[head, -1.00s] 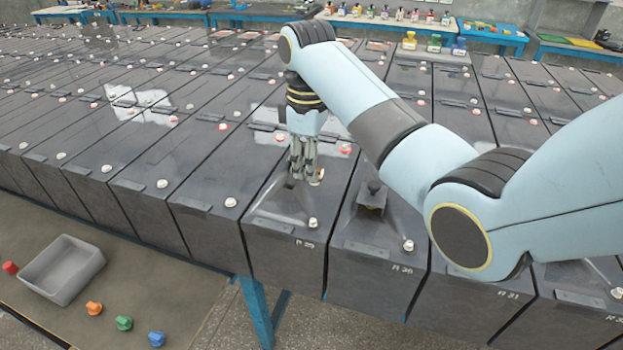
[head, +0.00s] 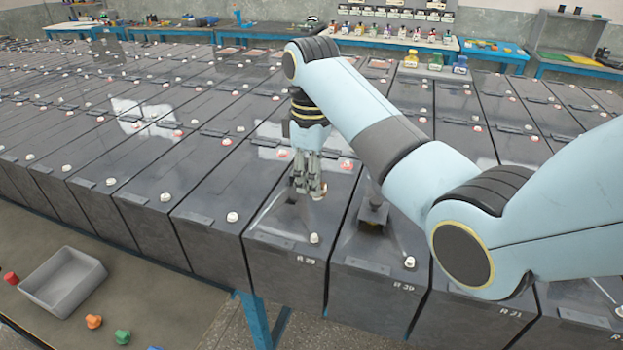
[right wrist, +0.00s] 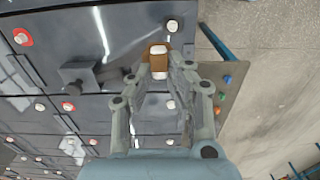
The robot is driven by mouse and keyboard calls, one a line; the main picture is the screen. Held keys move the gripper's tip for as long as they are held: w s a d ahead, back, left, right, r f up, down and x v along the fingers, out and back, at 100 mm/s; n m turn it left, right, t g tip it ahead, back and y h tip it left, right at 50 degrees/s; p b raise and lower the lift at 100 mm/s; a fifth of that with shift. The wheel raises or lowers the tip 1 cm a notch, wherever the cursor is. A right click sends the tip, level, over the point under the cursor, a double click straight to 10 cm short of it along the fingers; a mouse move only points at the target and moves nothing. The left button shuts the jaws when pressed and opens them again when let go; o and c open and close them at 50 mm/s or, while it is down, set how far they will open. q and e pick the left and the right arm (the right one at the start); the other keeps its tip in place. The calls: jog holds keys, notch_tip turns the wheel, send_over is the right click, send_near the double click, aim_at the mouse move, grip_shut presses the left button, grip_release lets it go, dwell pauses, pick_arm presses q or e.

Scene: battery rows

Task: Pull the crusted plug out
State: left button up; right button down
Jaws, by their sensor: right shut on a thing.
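My right gripper (head: 308,193) is over the top of the battery marked R29 (head: 285,262), pointing down, in the head view. In the right wrist view the fingers (right wrist: 158,72) are shut on the crusted plug (right wrist: 158,49), a brown and white piece at their tips. A bit of the plug (head: 319,192) shows beside the fingertips in the head view. I cannot tell whether the plug still sits in its hole or is clear of it. My left gripper is not in view.
A dark block with a stem (head: 374,212) stands on the neighbouring battery, close to my right arm. A grey open bin (head: 62,281) stands on the bench at front left, with red, orange and green caps (head: 122,337) nearby. Battery rows with white caps fill the middle.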

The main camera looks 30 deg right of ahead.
jog(key=shift+r, duration=0.45)
dwell(0.3)
jog(key=c, duration=1.2)
grip_release()
